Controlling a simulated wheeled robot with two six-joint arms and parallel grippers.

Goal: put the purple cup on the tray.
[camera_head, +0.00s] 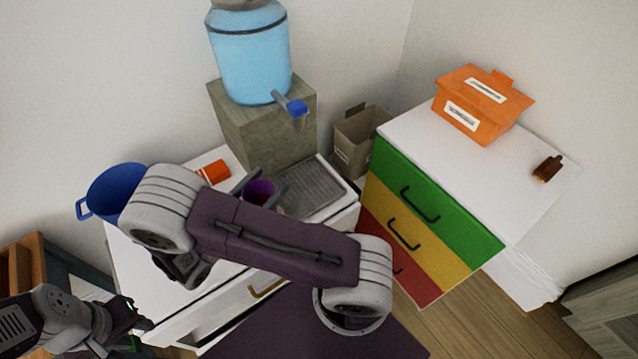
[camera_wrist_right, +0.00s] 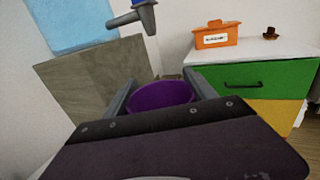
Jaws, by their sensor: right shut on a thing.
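The purple cup (camera_head: 259,189) is between the two fingers of my right gripper (camera_head: 260,188), which is shut on it. The right wrist view shows the cup's round purple rim (camera_wrist_right: 162,95) between the fingers (camera_wrist_right: 160,97). In the head view the cup shows just left of the grey ribbed tray (camera_head: 312,188). My right arm hides the cup's lower part, so I cannot tell whether it touches anything below. My left gripper (camera_head: 140,318) is low at the left, away from the cup; its finger opening is unclear.
A blue water jug (camera_head: 248,55) with a blue-handled tap (camera_head: 291,104) stands on a stone block (camera_head: 245,130) behind the cup. A blue bucket (camera_head: 115,192) stands further left. A coloured drawer unit (camera_head: 420,210) is at right.

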